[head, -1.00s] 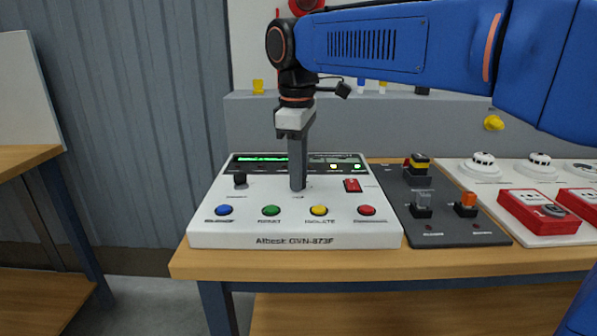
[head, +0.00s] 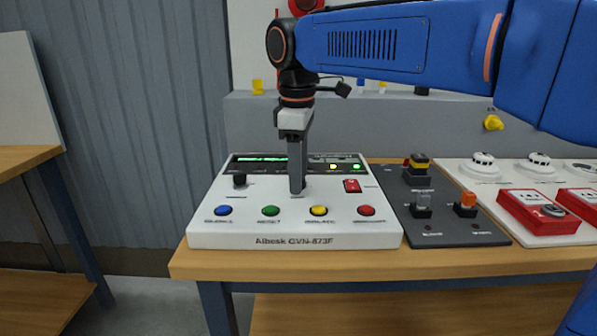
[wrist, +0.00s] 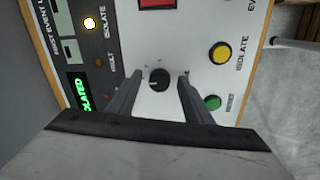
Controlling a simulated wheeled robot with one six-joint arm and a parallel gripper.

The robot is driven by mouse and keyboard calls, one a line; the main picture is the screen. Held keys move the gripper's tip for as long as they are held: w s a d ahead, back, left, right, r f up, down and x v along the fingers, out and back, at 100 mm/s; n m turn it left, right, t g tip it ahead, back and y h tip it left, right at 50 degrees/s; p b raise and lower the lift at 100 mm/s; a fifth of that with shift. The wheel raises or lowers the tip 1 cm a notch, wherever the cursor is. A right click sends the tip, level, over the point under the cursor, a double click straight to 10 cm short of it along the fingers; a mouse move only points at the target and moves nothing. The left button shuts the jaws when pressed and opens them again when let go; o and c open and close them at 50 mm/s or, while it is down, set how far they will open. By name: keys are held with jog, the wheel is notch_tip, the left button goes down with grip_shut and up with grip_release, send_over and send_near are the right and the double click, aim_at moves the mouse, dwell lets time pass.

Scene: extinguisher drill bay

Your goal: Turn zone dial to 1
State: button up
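The white control panel (head: 214,205) sits on the bench. My gripper (head: 297,190) points straight down over the middle of its top. In the wrist view a small round black dial (wrist: 159,78) with a white pointer mark lies between the two fingertips. The fingers stand apart on either side of it with visible gaps, so my gripper is open. In the head view the fingers hide this dial. A second black knob (head: 239,180) stands to the left on the panel. The dial labels are too small to read.
A red rocker switch (head: 352,186) is just right of my gripper. Blue, green (head: 270,211), yellow (head: 318,210) and red buttons line the panel front. A lit green display (head: 262,158) is at the back. A dark switch board (head: 440,235) adjoins on the right.

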jog(key=shift+r, duration=0.1)
notch_tip(320, 180, up, 17)
jog(key=s, duration=0.1)
dwell(0.6)
jog(key=shift+s+a, duration=0.1)
